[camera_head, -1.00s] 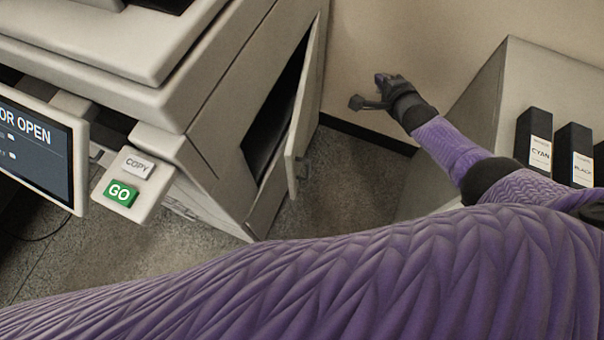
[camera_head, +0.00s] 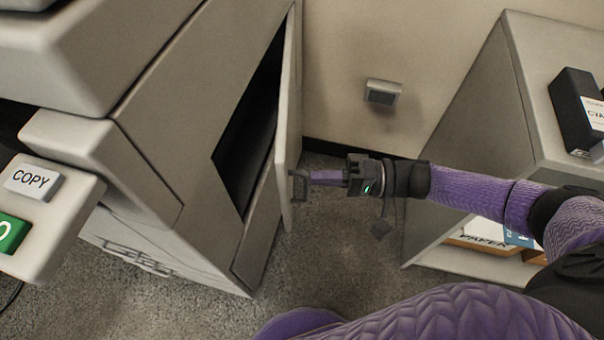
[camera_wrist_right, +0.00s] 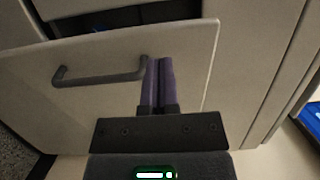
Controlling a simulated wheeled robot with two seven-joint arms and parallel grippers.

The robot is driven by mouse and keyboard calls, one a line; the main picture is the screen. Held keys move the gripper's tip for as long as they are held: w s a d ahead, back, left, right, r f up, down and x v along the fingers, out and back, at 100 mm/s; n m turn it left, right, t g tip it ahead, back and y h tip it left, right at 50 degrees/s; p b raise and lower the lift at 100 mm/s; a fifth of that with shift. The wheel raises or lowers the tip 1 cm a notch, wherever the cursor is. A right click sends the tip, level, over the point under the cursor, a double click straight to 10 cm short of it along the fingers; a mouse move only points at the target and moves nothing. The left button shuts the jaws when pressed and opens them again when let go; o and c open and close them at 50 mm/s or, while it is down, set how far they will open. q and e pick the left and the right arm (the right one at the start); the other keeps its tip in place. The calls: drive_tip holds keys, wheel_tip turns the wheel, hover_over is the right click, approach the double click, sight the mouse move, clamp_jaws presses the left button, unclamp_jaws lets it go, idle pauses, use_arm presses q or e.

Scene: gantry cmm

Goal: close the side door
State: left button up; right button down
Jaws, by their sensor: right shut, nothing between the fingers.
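The side door (camera_head: 288,110) of the grey copier stands partly open in the head view, with the dark opening (camera_head: 246,135) behind it. In the right wrist view the door's outer face (camera_wrist_right: 190,85) fills much of the picture, with a grey bar handle (camera_wrist_right: 100,76) on it. My right gripper (camera_head: 312,177) is shut and empty, its purple fingers pointing at the door's outer face beside the handle. In the wrist view the shut fingertips (camera_wrist_right: 158,60) lie at the right end of the handle; whether they touch the door I cannot tell. My left gripper is out of view.
A copier panel with a COPY button (camera_head: 33,181) and a green button (camera_head: 10,233) is at left. A grey cabinet (camera_head: 470,120) with a black cartridge box (camera_head: 575,110) and a paper shelf stands at right. A small box (camera_head: 382,92) is on the wall. Carpet between is clear.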

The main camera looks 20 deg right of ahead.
sight(287, 177)
drive_tip(key=x, duration=0.3)
drive_tip(key=shift+w+a+b, duration=0.15)
drive_tip(key=shift+a+b, duration=0.15)
drive_tip(key=shift+a, duration=0.1)
